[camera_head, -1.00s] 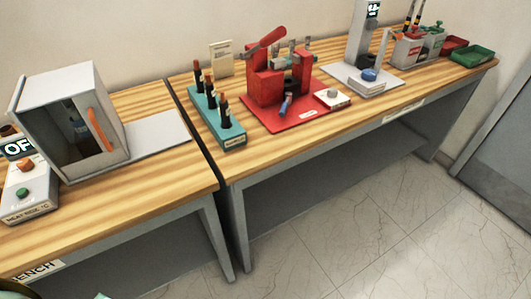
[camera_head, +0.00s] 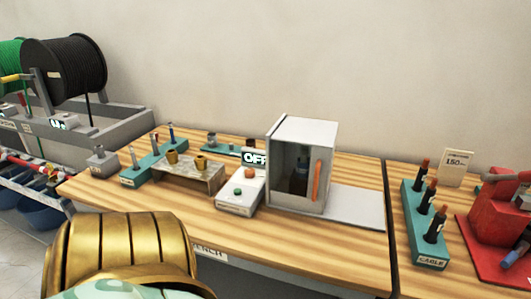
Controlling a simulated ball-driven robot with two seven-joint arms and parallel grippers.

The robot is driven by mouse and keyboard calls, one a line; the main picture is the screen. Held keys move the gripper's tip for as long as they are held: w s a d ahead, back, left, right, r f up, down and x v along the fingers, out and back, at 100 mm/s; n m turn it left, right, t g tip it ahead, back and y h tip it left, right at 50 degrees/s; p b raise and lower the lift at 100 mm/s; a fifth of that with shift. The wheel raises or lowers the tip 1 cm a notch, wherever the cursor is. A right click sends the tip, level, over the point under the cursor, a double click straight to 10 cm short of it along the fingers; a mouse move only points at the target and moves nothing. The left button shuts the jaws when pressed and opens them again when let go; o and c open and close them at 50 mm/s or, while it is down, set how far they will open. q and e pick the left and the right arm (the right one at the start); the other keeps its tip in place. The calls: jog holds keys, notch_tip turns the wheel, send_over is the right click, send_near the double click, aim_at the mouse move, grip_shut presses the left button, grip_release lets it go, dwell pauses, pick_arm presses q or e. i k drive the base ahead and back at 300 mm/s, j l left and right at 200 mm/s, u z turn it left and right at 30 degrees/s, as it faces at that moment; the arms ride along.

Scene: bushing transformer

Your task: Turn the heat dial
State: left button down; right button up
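The heat control box (camera_head: 241,190) is a small pale box on the wooden bench, just left of the oven. It carries an orange-brown dial (camera_head: 249,174) at the back and a green button (camera_head: 238,191) nearer the front. A display (camera_head: 255,158) behind the dial reads "OFF". The grey oven (camera_head: 301,165) has a dark window and an orange handle (camera_head: 316,181). A gold and pale green part of my own body fills the bottom left. Neither gripper shows in this view.
Left of the box stand a grey block with brass cups (camera_head: 186,180) and a teal tool rack (camera_head: 137,179). A teal cable rack (camera_head: 426,233) and red press (camera_head: 497,228) stand right. Cable spools (camera_head: 67,75) are at far left. The bench front is mostly clear.

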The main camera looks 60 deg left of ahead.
aim_at(250, 171)
jog(key=u, duration=1.75)
